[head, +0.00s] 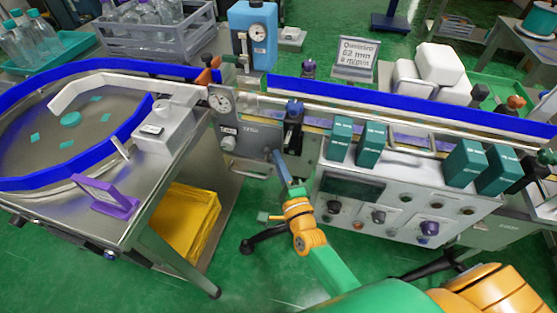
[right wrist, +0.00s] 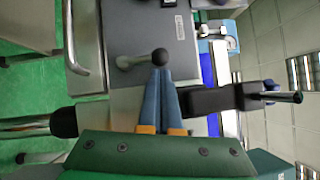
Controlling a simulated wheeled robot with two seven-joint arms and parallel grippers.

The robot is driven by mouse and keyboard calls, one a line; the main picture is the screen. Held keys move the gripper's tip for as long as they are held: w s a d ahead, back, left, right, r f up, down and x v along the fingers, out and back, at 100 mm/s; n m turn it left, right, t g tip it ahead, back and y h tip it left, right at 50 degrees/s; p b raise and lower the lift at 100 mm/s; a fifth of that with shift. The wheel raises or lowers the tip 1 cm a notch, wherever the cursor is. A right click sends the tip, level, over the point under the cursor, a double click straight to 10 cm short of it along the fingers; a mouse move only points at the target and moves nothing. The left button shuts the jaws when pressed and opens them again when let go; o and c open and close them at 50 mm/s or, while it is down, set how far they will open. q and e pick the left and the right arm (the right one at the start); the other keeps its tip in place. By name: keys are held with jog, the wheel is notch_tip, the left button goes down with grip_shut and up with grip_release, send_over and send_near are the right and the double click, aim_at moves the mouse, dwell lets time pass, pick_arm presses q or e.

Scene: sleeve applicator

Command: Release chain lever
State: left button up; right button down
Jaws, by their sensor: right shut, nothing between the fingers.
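My right gripper (head: 276,153) reaches up to the front of the steel conveyor housing (head: 250,135) in the head view. Its two blue-grey fingers are shut with nothing between them. In the right wrist view the fingertips (right wrist: 162,70) lie right by a dark ball knob (right wrist: 159,57) on a short metal rod (right wrist: 130,62) from a grey panel. They overlap the knob's lower edge; I cannot tell whether they touch it. I cannot tell for sure that this is the chain lever. In the head view the knob is not clearly seen. My left gripper is not in view.
A black clamp with a blue knob (head: 294,108) stands just beyond the fingers; a black bracket (right wrist: 225,98) shows close beside them in the wrist view. Green boxes (head: 340,138) and a control panel (head: 390,200) lie to the right.

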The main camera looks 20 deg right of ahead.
jog(key=shift+r+p, duration=0.25)
jog(key=shift+p, duration=0.3)
jog(key=shift+a+n, duration=0.1)
jog(key=shift+n, duration=0.3)
jog(key=shift+p, duration=0.3)
